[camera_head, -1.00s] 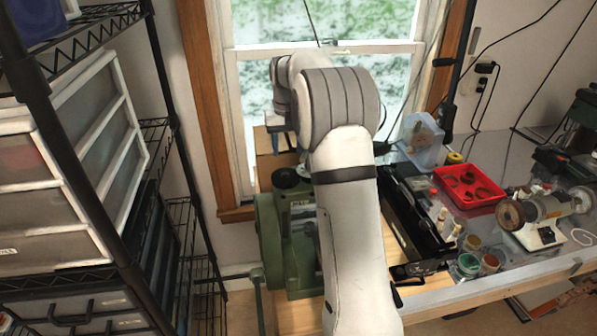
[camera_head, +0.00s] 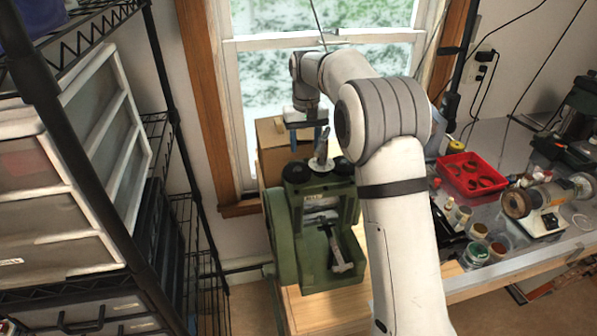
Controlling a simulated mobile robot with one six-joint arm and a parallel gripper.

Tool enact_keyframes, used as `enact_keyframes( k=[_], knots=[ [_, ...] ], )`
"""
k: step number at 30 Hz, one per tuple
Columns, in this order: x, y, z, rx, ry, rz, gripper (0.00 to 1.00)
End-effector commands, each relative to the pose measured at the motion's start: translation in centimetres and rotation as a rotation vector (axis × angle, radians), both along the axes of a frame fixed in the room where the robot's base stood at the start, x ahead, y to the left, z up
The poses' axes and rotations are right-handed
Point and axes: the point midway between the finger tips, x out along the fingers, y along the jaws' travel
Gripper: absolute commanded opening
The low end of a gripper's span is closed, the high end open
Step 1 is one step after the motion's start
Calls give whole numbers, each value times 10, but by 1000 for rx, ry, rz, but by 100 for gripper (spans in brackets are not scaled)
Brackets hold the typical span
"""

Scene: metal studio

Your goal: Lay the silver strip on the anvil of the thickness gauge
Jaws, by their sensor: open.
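My gripper (camera_head: 306,138) is at the far end of my arm, in front of the window, pointing down. Its jaws are apart, above and behind the green rolling mill. The silver strip cannot be made out at this size. I cannot identify the thickness gauge or its anvil for sure. A small grey upright object on a pale round base (camera_head: 321,163) stands at the top of the mill, just below and right of my gripper. I cannot tell whether the two touch.
The green rolling mill (camera_head: 284,240) stands on the wooden bench, with a hammer-like tool (camera_head: 341,254) at its front. A cardboard box (camera_head: 271,138) is behind it. A red tray (camera_head: 470,175), jars (camera_head: 474,254) and a bench motor (camera_head: 540,205) are at right. Shelving stands left.

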Motion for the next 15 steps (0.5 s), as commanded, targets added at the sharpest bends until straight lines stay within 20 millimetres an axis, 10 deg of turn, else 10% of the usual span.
enact_keyframes(
  k=[15],
  knots=[
    [0,16,-63,0,2,26,48]
  ],
)
